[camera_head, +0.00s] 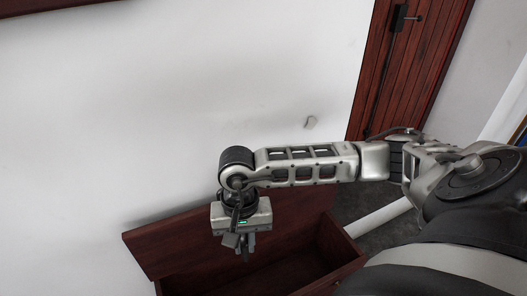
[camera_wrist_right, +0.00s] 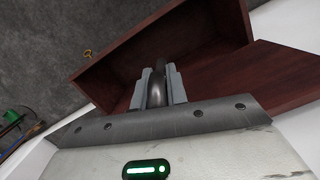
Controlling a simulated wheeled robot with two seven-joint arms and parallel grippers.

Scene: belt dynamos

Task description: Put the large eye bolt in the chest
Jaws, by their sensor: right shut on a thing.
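The chest (camera_head: 340,245) is a dark red-brown wooden box with its lid raised, low in the head view. The chest (camera_wrist_right: 210,30) also shows behind the fingers in the right wrist view. My right gripper (camera_head: 246,252) hangs pointing down over the open chest. In the right wrist view the right gripper (camera_wrist_right: 158,78) is shut on a dark, rounded metal piece, the large eye bolt (camera_wrist_right: 158,82). Only part of the bolt shows between the fingers, and in the head view it is hard to make out. My left gripper is out of view.
A white wall (camera_head: 150,110) stands behind the chest. A red-brown wooden door (camera_head: 410,65) with a dark latch is at the upper right. Grey floor (camera_wrist_right: 35,60) lies beside the chest, with a small brass-coloured ring (camera_wrist_right: 87,53) close to its edge. A green item (camera_wrist_right: 15,117) is at the far left.

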